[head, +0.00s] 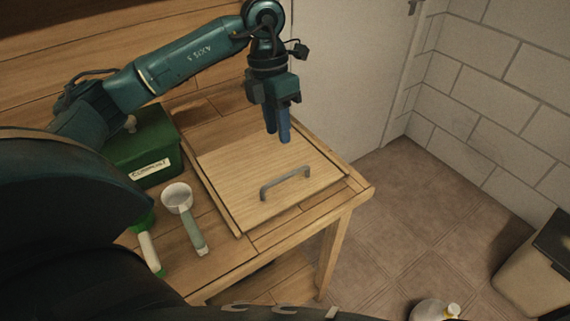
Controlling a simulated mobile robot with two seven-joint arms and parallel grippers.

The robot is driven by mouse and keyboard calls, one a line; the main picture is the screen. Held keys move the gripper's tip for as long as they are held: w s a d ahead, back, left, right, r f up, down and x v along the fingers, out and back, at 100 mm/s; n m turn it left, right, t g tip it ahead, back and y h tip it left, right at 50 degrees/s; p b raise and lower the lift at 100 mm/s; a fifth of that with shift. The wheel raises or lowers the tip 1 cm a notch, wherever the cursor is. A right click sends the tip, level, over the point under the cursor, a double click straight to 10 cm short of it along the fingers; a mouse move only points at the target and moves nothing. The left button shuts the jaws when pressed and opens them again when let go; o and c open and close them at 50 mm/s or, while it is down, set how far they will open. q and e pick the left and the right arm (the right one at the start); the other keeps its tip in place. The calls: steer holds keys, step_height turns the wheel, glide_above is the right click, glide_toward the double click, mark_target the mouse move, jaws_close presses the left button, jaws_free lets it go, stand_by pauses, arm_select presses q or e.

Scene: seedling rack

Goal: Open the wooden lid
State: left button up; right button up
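The wooden lid (235,172) is a pale square panel lying flat in the table top, and it looks closed. A grey bar handle (285,181) stands on it near its front right edge. My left gripper (278,139) points down above the far part of the lid, behind the handle and apart from it. Its two blue fingers look side by side with nothing seen between them; whether they are open or shut is unclear from this angle. My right gripper is not in view. What lies under the lid is hidden.
Left of the lid are a green box labelled compost (143,154), a white scoop with a pale green handle (186,210) and a green-and-white tool (149,246). The wooden table (300,222) ends at the right.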

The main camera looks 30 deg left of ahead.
mark_target(285, 175)
arm_select(q)
steer(key=f, duration=0.3)
steer(key=d+f, duration=0.1)
steer(key=f, duration=0.2)
steer(key=d+f, duration=0.1)
steer(key=f, duration=0.3)
steer(key=shift+s+p, duration=0.35)
steer(key=shift+p, duration=0.05)
jaws_close()
